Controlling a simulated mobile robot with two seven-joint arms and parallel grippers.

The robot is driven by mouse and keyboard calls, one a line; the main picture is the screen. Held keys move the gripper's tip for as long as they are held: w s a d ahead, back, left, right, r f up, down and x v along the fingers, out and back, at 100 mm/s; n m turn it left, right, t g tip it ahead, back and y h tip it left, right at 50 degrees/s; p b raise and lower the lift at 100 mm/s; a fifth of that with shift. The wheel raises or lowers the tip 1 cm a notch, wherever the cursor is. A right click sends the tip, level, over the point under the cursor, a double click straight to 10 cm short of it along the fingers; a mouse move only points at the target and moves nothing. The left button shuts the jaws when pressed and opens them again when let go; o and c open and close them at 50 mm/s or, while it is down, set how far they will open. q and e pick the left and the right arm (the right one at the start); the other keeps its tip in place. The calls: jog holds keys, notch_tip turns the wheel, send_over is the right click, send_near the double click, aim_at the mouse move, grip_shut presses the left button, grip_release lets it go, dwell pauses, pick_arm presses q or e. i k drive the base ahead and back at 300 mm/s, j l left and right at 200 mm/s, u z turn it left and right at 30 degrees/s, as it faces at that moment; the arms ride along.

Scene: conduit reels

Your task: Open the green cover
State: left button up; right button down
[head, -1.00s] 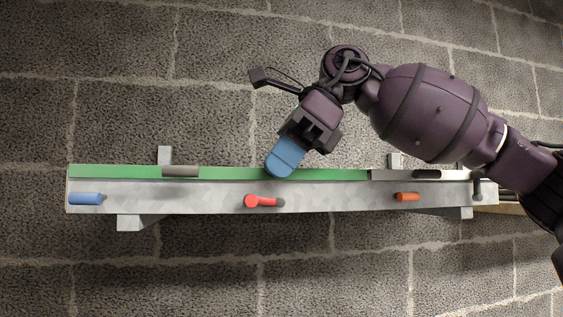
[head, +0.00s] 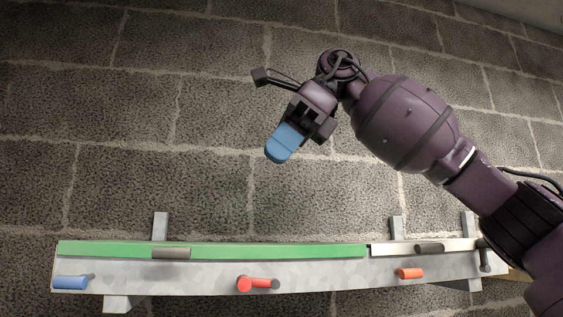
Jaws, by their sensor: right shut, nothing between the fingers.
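The green cover (head: 220,250) is a long flat strip along the back edge of a pale grey bench-like unit (head: 190,277). It lies flat over the left and middle of the unit. A grey cylindrical handle (head: 171,253) sits on its left part. My right gripper (head: 279,153) comes in from the right, with blue fingers shut and empty. In the picture it is above the green cover and clear of it. My left gripper is not in view.
A whitish cover (head: 392,249) with a grey handle (head: 429,248) continues right of the green one. Along the front face are a blue knob (head: 70,282), a red lever (head: 258,284) and an orange knob (head: 411,273). A dark lever (head: 485,256) stands at the right end.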

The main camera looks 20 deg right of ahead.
aim_at(121, 248)
jog(key=k, duration=1)
